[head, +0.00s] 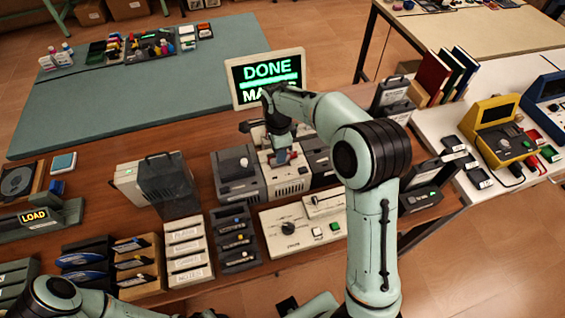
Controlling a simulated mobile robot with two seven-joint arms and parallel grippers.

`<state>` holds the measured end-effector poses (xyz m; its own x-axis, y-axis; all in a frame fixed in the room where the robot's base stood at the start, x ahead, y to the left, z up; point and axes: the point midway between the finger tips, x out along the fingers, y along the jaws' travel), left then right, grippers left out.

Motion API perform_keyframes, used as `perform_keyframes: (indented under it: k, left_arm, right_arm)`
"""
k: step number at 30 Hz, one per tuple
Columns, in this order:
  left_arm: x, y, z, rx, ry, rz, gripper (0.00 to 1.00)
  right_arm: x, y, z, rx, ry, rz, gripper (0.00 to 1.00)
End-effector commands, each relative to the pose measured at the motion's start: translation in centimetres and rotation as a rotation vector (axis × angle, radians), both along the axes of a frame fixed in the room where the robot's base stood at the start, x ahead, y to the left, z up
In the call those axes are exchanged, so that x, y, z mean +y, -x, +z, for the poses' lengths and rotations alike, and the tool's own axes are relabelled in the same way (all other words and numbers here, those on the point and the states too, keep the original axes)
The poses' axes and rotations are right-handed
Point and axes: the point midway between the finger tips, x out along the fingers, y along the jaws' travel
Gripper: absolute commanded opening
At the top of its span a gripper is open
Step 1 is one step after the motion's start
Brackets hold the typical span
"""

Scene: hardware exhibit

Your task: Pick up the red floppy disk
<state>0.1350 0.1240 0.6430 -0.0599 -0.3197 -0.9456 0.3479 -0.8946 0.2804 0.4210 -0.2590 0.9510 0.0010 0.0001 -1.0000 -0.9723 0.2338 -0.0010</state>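My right arm reaches in from the lower right and bends over the middle of the wooden bench. Its gripper (283,152) points down over a beige drive unit (288,180). A small blue and reddish patch shows at the fingertips, too small to tell whether it is a disk or whether the fingers are closed on it. I cannot clearly identify the red floppy disk. Links of my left arm show at the lower left edge; its gripper is not visible.
A monitor (266,77) reading DONE stands behind the drives, partly covered by my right arm. Grey drive units flank the beige one. A control panel (290,230) and several disk racks (187,250) stand in front. The teal mat (130,95) has free room.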

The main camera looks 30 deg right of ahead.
Motion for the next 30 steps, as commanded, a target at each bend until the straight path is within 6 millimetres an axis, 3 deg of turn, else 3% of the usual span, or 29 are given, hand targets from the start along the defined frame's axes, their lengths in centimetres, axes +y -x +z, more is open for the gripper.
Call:
perform_keyframes:
  k: [6,15,16,19,30]
  left_arm:
    - [0.0,0.1,-0.2,0.001,0.0,0.0,0.43]
    - [0.0,0.1,-0.2,0.001,0.0,0.0,0.43]
    - [0.0,0.1,-0.2,0.001,0.0,0.0,0.43]
    - [0.0,0.1,-0.2,0.001,0.0,0.0,0.43]
    - [0.0,0.1,-0.1,0.001,0.0,0.0,0.43]
  right_arm:
    - [0.2,0.3,-3.3,0.004,0.0,-0.001,0.34]
    - [0.2,0.2,-3.8,0.001,0.0,0.0,0.34]
    - [0.2,0.2,-3.8,0.001,0.0,0.0,0.31]
    - [0.2,0.2,-3.8,0.001,0.0,0.0,0.0]
    - [0.2,0.2,-3.5,-0.001,0.0,0.0,0.0]
